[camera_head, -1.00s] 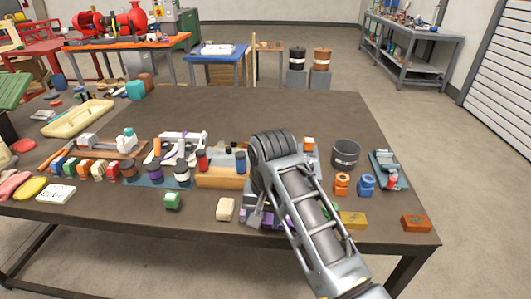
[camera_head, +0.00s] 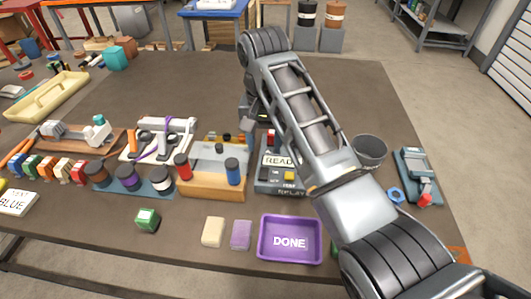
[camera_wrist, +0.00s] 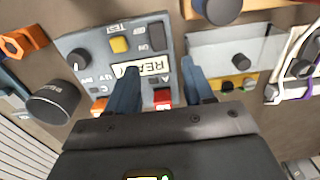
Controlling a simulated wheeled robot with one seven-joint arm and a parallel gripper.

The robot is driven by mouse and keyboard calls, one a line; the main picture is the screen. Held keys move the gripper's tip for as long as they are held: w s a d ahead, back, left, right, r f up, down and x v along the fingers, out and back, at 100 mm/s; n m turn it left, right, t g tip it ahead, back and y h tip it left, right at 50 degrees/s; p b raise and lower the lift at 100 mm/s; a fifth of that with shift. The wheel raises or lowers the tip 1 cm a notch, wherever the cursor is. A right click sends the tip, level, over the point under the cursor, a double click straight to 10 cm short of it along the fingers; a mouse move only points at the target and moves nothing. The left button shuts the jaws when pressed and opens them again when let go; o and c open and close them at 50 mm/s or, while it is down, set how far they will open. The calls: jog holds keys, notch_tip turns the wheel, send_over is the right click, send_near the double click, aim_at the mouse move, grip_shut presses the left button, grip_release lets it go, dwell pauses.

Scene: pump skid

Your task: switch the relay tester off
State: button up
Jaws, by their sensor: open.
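The relay tester (camera_head: 270,188) is a grey box on the table, partly hidden behind my arm in the head view. Its lit display (camera_head: 278,161) begins "READ". In the wrist view the tester's panel (camera_wrist: 90,50) appears upside down. It shows a black switch (camera_wrist: 157,36) beside small lettering, a yellow button (camera_wrist: 119,44), a dark knob (camera_wrist: 76,59), and orange and red parts. My gripper (camera_wrist: 158,68) is open and empty, its blue-grey fingers reaching over the panel. One finger covers part of the display (camera_wrist: 155,68). Whether the fingers touch the panel cannot be told.
A wooden-based unit with red and blue posts (camera_head: 213,182) stands close left of the tester. A dark cup (camera_head: 369,151) and a teal-grey device (camera_head: 418,172) stand right. A purple DONE tray (camera_head: 290,240) lies in front. The table's back is mostly clear.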

aim_at(265, 169)
notch_tip(265, 169, down, 7)
jog(key=shift+f, duration=0.15)
jog(key=shift+c, duration=0.5)
